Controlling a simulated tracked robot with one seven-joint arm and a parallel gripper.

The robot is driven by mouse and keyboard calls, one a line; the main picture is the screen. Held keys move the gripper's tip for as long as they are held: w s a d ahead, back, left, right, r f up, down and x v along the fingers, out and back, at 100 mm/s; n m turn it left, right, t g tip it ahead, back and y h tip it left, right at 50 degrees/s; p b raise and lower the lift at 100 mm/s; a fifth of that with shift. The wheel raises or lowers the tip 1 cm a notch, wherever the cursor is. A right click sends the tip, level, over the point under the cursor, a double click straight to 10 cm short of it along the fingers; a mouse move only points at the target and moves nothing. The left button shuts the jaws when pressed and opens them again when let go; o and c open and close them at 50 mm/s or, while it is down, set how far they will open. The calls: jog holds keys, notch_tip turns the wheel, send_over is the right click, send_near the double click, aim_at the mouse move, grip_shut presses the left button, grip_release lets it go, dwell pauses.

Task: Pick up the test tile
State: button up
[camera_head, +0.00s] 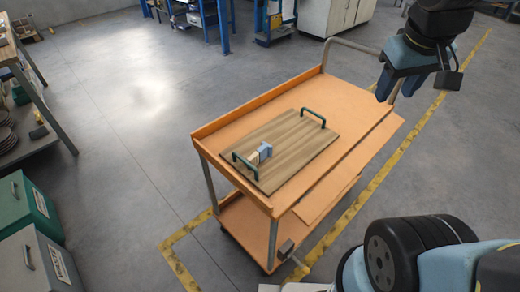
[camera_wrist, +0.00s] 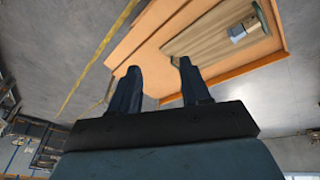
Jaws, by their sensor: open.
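A small grey-blue piece with a pale part beside it, which looks like the test tile (camera_head: 264,151), sits on a wooden tray (camera_head: 290,145) close to the tray's near-left green handle. In the wrist view the piece (camera_wrist: 238,33) shows at the upper right, on the tray (camera_wrist: 215,42). Its exact shape is too small to tell. My gripper (camera_head: 386,88) is in the air at the upper right of the head view, well apart from the piece. In the wrist view my gripper (camera_wrist: 158,68) has its two dark fingers spread, with nothing between them.
The tray lies on an orange cart (camera_head: 350,98) with a raised rim and a lower shelf. The tray's far green handle (camera_head: 313,117) stands up. Green and grey bins (camera_head: 28,208) and a shelf (camera_head: 30,140) are at the left. Open floor (camera_head: 110,120) lies left of the cart.

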jog(key=w+a+f+n+h, duration=0.4)
jog(key=a+f+n, duration=0.2)
jog(key=a+n, duration=0.15)
jog(key=w+a+f+n+h, duration=0.35)
jog(key=a+f+n, duration=0.3)
jog(key=a, duration=0.25)
jog(key=a+f+n+t+h, duration=0.1)
jog(key=a+f+n+t, duration=0.2)
jog(key=a+f+n, duration=0.45)
jog(key=n+t+y, duration=0.2)
jog(key=n+t, duration=0.2)
jog(key=n, duration=0.1)
send_near(259, 151)
jog(key=x, duration=0.8)
jog(key=shift+a, duration=0.1)
grip_shut()
